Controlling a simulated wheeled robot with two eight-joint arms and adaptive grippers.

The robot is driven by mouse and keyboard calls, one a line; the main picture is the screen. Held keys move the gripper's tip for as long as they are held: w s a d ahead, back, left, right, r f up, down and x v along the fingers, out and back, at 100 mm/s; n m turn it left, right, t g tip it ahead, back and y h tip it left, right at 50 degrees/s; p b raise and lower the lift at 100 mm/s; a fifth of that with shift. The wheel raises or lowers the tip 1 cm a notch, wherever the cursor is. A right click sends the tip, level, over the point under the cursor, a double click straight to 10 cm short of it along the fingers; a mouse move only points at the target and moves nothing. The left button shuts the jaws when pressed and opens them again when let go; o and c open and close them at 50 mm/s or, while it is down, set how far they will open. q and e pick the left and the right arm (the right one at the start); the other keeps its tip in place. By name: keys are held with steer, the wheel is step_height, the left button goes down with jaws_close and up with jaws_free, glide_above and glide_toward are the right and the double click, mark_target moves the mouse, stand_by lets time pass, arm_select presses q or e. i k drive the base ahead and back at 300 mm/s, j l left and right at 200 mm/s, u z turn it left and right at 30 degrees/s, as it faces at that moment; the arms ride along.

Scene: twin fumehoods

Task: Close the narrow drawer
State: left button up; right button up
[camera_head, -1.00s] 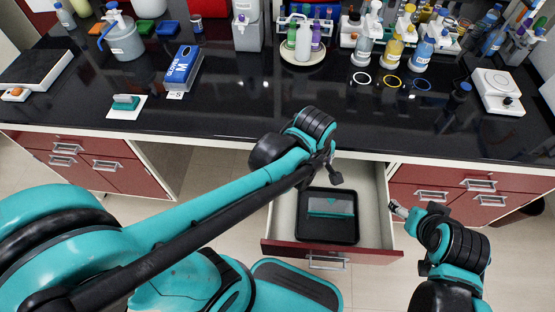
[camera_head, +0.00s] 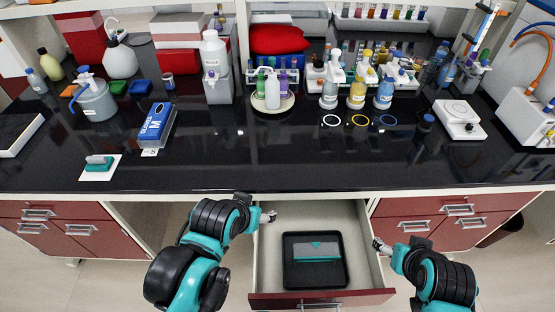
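The open drawer (camera_head: 271,277), with a red front and pale inner walls, sticks out from under the black counter in the middle. Its silver handle (camera_head: 318,305) is at the bottom edge of the view. A black tray (camera_head: 292,278) with a grey and teal item lies inside the drawer. My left gripper (camera_head: 269,216) is at the drawer's left side, near its back end. My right gripper (camera_head: 380,246) is at its right wall. I cannot tell if either touches the drawer, and their fingers are too small to judge.
The black counter (camera_head: 290,162) above carries bottles and racks, with its front part mostly clear. Red drawer units (camera_head: 445,218) stand shut at the right and at the left (camera_head: 70,228).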

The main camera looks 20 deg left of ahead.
mark_target(357, 279)
steer(key=k+l+u, duration=0.1)
steer(key=k, duration=0.4)
steer(key=k+j, duration=0.1)
steer(key=j, duration=0.3)
steer(key=k+j+z, duration=0.1)
steer(key=j, duration=0.3)
steer(key=k+j, duration=0.15)
steer(key=j, duration=0.2)
steer(key=j+z, duration=0.05)
